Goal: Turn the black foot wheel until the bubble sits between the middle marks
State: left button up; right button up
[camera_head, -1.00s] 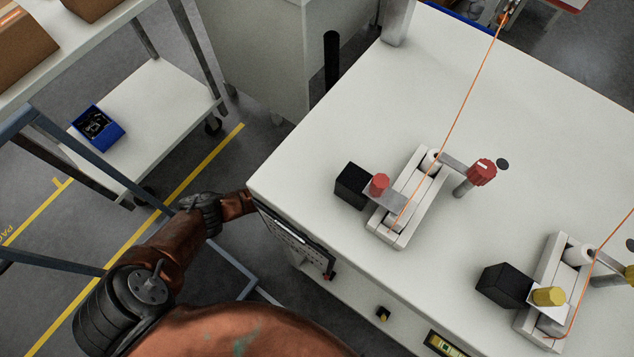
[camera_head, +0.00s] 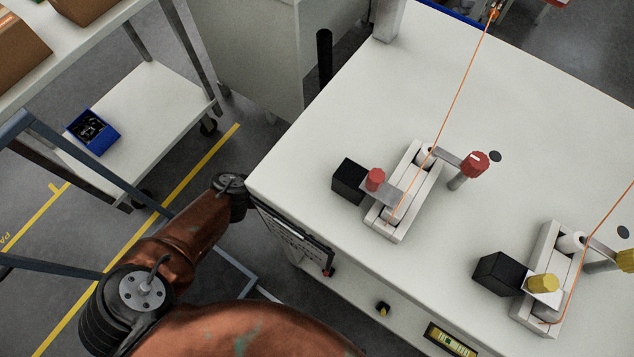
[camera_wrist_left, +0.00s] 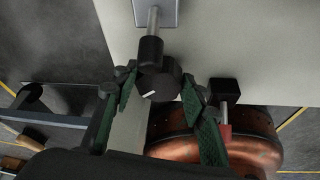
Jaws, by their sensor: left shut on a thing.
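The black foot wheel (camera_wrist_left: 164,82) shows in the left wrist view as a dark round knob with a white pointer line. It lies between the green fingers of my left gripper (camera_wrist_left: 160,88), which is shut on it. A black cylinder on a metal rod (camera_wrist_left: 151,45) stands just above the wheel in that picture. A spirit level (camera_head: 451,340) with a yellow-green vial is at the bench's front edge in the head view. Its bubble is too small to place against the marks. My left gripper is hidden from the head view. My right gripper is not in view.
The white bench (camera_head: 300,150) carries a red-knobbed fixture (camera_head: 405,190) and a yellow-knobbed fixture (camera_head: 545,285), with orange cords. A dark panel (camera_head: 290,235) hangs at the bench's near left edge. A shelf cart with a blue bin (camera_head: 92,132) stands at left.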

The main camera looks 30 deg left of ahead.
pick_arm(q)
jog(key=shift+d+m+t+y, duration=0.1)
jog(key=shift+m+t+y, duration=0.25)
jog(key=shift+m, duration=0.75)
jog(key=o, duration=0.9)
jog(key=v, duration=1.2)
jog(key=shift+d, duration=0.15)
